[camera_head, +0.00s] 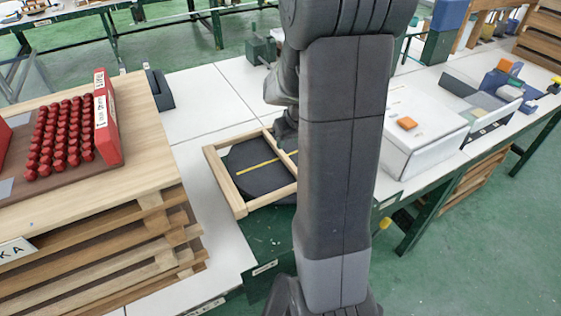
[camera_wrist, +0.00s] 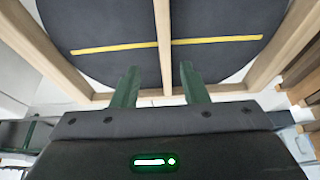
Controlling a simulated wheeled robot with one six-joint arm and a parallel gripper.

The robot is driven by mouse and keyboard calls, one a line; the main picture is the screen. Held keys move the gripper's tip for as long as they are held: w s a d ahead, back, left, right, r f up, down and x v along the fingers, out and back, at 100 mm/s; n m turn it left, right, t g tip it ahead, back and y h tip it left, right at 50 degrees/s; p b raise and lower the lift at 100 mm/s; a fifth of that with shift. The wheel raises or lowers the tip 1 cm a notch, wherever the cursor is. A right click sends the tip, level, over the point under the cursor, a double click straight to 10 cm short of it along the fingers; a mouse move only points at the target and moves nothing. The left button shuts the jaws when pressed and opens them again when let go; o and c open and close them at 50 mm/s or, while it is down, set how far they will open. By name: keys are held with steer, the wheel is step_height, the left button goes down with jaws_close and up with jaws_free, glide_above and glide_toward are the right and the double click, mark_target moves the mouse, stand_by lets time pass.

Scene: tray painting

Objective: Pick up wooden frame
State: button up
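The wooden frame (camera_head: 223,182) is pale wood with a middle bar and lies over a round dark turntable (camera_head: 250,160) with a yellow line. My arm hides the frame's right part in the head view. In the wrist view the frame's middle bar (camera_wrist: 163,45) runs between the two green fingers of my gripper (camera_wrist: 159,78). The fingers are apart, with a gap to the bar on each side. I cannot tell how far the fingertips are above or below the bar. In the head view my gripper is mostly hidden behind my arm.
A wooden pallet stack (camera_head: 100,195) with a red-pegged tray (camera_head: 60,140) stands to the left. The white tabletop (camera_head: 205,100) behind the frame is mostly clear.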

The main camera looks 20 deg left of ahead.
mark_target(281, 151)
steer(key=b+x, duration=0.1)
steer(key=x, duration=0.3)
steer(key=b+x, duration=0.1)
steer(key=x, duration=0.1)
steer(key=shift+s+a+f+b, duration=0.15)
steer(key=shift+a+b, duration=0.15)
steer(key=shift+a, duration=0.15)
jaws_close()
